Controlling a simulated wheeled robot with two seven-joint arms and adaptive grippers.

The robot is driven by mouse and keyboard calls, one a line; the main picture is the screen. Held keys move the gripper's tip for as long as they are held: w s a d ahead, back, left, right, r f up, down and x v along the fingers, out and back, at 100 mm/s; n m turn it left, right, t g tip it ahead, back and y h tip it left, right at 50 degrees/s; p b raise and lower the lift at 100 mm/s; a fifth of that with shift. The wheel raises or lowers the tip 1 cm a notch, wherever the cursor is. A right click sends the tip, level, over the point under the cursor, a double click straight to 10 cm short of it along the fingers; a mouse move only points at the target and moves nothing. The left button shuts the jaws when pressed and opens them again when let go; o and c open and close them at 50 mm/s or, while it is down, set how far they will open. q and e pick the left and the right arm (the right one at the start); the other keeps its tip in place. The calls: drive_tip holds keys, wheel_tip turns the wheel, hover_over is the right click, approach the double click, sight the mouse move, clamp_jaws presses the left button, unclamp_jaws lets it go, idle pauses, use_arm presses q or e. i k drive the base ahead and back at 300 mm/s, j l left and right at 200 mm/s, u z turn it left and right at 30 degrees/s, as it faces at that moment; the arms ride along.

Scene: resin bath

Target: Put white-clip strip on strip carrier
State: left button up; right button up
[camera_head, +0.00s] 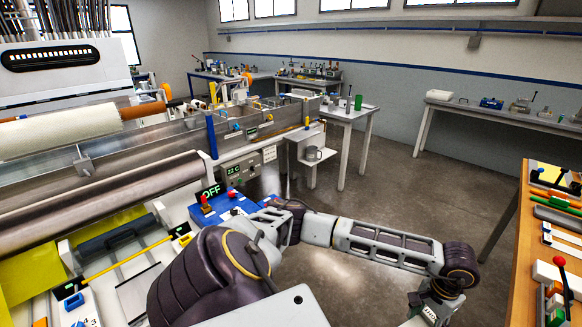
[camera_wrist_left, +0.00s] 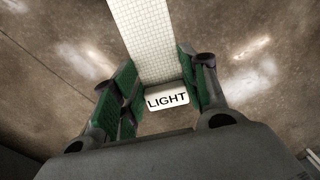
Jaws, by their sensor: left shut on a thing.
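The strip is a pale, grid-patterned band (camera_wrist_left: 150,40) with a white clip (camera_wrist_left: 167,98) marked "LIGHT" at its near end. In the left wrist view my left gripper (camera_wrist_left: 157,85) has its green-padded fingers on both sides of the clip and is shut on it. The band extends away from the fingers over brown floor. In the head view the left gripper (camera_head: 432,312) is at the bottom right, cut off by the frame edge, and the strip does not show there. I cannot identify the strip carrier with certainty. My right gripper is out of view.
A wooden bench (camera_head: 520,215) with pale strips (camera_head: 562,238) and small tools stands at the right. A large roller machine (camera_head: 110,205) fills the left, with a blue box (camera_head: 222,205) beside my arm. Open floor (camera_head: 375,200) lies between them.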

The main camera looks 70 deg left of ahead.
sight(147, 290)
drive_tip(key=l+u, duration=0.15)
drive_tip(key=u, duration=0.35)
drive_tip(key=l+u, duration=0.15)
drive_tip(key=u, duration=0.3)
drive_tip(key=l+u, duration=0.15)
drive_tip(key=u, duration=0.35)
drive_tip(key=l+u, duration=0.15)
drive_tip(key=u, duration=0.35)
drive_tip(key=l+u, duration=0.1)
drive_tip(key=u, duration=0.4)
drive_tip(key=k+u, duration=0.1)
drive_tip(key=u, duration=0.35)
drive_tip(key=k+l+u, duration=0.1)
drive_tip(key=u, duration=0.4)
drive_tip(key=k+u, duration=0.1)
drive_tip(key=u, duration=0.4)
